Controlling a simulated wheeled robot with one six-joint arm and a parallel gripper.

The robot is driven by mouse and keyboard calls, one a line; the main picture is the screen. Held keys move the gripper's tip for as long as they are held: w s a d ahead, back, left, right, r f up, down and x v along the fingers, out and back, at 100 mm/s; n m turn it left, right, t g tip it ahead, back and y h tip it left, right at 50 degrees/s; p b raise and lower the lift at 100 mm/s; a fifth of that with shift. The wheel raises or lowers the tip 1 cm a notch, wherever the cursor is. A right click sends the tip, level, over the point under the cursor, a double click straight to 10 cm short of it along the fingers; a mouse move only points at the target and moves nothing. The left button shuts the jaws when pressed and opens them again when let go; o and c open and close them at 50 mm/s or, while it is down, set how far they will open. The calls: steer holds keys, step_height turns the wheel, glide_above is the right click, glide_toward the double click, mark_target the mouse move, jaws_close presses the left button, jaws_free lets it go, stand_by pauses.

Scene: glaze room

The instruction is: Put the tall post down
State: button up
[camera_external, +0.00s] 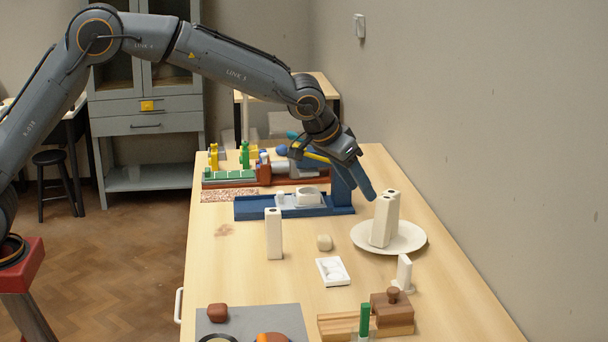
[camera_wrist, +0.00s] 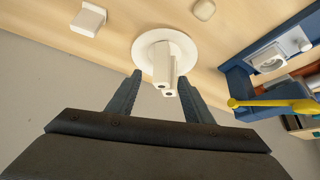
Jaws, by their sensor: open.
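I cannot tell for certain which is the tall post. A third similar post (camera_external: 274,234) stands alone on the table to the left. My gripper (camera_external: 366,189) is open, above and just left of the pair. In the wrist view the open gripper (camera_wrist: 159,82) has a finger on either side of the paired posts (camera_wrist: 164,66), with the plate (camera_wrist: 145,45) beyond.
A blue stand (camera_external: 340,190) is close behind my gripper. Wooden blocks (camera_external: 392,312) and a grey board (camera_external: 275,318) are in front. The wall lies right.

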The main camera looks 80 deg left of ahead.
steer(key=s+d+f+m+g, duration=0.1)
steer(key=s+d+f, duration=0.3)
steer(key=s, duration=1.1)
steer(key=s+d+f+m+g+h, duration=0.1)
steer(key=s+d+f, duration=0.3)
steer(key=s, duration=1.1)
steer(key=s+d+f+m+g+h, duration=0.1)
steer(key=s+d, duration=0.6)
steer(key=s, duration=0.8)
step_height(320, 180, down, 4)
steer(key=shift+s+d+r+m+g, duration=0.25)
steer(key=shift+m+g, duration=0.45)
steer(key=shift+g, duration=0.4)
